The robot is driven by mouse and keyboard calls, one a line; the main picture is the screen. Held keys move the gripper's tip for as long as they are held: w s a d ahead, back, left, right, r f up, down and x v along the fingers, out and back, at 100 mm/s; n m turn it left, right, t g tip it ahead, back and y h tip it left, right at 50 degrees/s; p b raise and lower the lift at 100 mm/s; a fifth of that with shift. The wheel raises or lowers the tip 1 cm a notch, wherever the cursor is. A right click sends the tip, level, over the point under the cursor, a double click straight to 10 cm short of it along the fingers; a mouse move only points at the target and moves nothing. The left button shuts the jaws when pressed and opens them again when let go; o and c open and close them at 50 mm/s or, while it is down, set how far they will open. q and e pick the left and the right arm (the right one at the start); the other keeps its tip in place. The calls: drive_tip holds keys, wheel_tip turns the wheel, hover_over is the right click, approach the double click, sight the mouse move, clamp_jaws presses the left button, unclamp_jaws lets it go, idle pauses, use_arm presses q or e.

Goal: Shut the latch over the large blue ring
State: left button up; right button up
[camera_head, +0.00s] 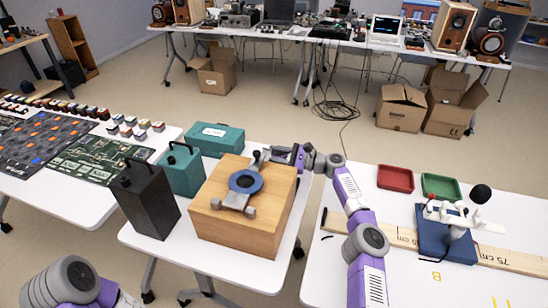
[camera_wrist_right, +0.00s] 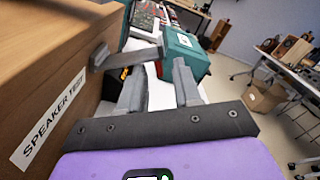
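The large blue ring (camera_head: 246,181) lies on top of a wooden box (camera_head: 275,203) in the head view. A grey bracket (camera_head: 236,204) sits at its front edge, and a dark latch-like part with a knob (camera_head: 256,158) stands at its back. I cannot tell the latch's exact position. My right gripper (camera_head: 283,154) is beside the box's back right edge. In the wrist view its two grey fingers (camera_wrist_right: 160,78) are spread with no object held. A grey bar (camera_wrist_right: 122,56) sticks out from the box near the left finger. My left gripper is out of view.
Dark (camera_head: 148,200) and teal (camera_head: 181,170) cases stand left of the box, with another teal case (camera_head: 215,139) behind. A right table holds a red tray (camera_head: 395,179), a green tray (camera_head: 441,187) and a blue stand (camera_head: 432,235).

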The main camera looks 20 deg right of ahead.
drive_tip(key=shift+w+a, duration=0.2)
drive_tip(key=shift+a, duration=0.1)
clamp_jaws()
idle(1.3)
